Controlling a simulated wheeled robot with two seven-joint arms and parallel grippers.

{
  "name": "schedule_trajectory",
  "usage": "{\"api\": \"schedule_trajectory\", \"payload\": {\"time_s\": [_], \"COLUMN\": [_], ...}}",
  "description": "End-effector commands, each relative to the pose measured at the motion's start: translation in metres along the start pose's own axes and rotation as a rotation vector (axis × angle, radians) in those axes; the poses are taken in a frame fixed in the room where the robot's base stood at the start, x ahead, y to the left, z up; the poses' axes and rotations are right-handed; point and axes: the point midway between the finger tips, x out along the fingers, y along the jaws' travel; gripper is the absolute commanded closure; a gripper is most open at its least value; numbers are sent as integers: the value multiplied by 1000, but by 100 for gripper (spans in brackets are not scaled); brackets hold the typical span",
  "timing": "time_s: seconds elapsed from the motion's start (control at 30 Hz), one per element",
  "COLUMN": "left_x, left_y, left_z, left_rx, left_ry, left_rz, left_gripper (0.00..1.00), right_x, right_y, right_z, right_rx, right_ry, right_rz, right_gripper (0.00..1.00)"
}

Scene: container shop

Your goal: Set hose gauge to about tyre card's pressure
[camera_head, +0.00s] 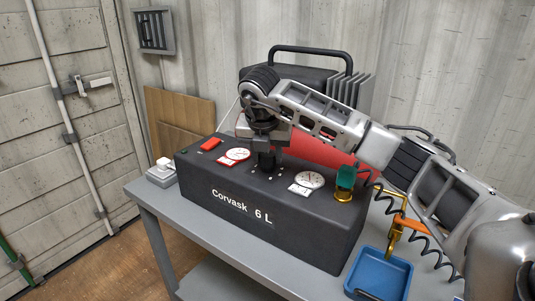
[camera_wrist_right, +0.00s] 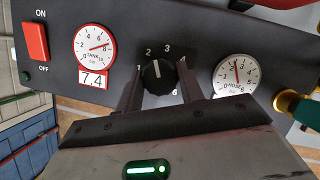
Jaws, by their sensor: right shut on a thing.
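The black compressor (camera_head: 270,215), marked Corvask 6 L, stands on the grey table. My right gripper (camera_head: 265,165) reaches down to its top panel. In the right wrist view, my right gripper (camera_wrist_right: 160,80) is shut on the black knob (camera_wrist_right: 157,78), one finger on each side. The knob's white mark points up, between the 2 and the 3. The hose gauge (camera_wrist_right: 236,76) is right of the knob, its needle nearly straight up. The tank gauge (camera_wrist_right: 95,47), left, has a 7.4 label below. I see no tyre card. My left gripper is not in view.
A red switch (camera_wrist_right: 35,42) sits left of the tank gauge. A green and brass fitting (camera_head: 345,181) is at the panel's right end. A white object (camera_head: 163,164) stands at the table's left.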

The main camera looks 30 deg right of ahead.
Motion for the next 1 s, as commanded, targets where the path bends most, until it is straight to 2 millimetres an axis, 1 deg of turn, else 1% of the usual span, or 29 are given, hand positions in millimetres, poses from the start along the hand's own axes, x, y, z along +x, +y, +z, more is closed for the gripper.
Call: {"api": "schedule_trajectory", "payload": {"time_s": [0.5,0.53,0.57,0.6,0.87,1.0], "left_x": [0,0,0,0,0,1], "left_y": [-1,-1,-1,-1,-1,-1], "left_z": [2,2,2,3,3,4], "left_rx": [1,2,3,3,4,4], "left_ry": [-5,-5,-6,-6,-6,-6], "left_rz": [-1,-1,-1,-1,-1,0], "left_gripper": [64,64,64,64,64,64], "right_x": [-1,-1,-1,0,-1,-10], "right_y": [0,0,0,0,0,1], "right_z": [0,0,0,0,0,0], "right_rx": [17,17,17,17,16,16], "right_ry": [0,0,0,0,0,-1], "right_rz": [-6,-6,-6,-6,-6,-3], "right_gripper": [85,54,46,41,41,41]}}
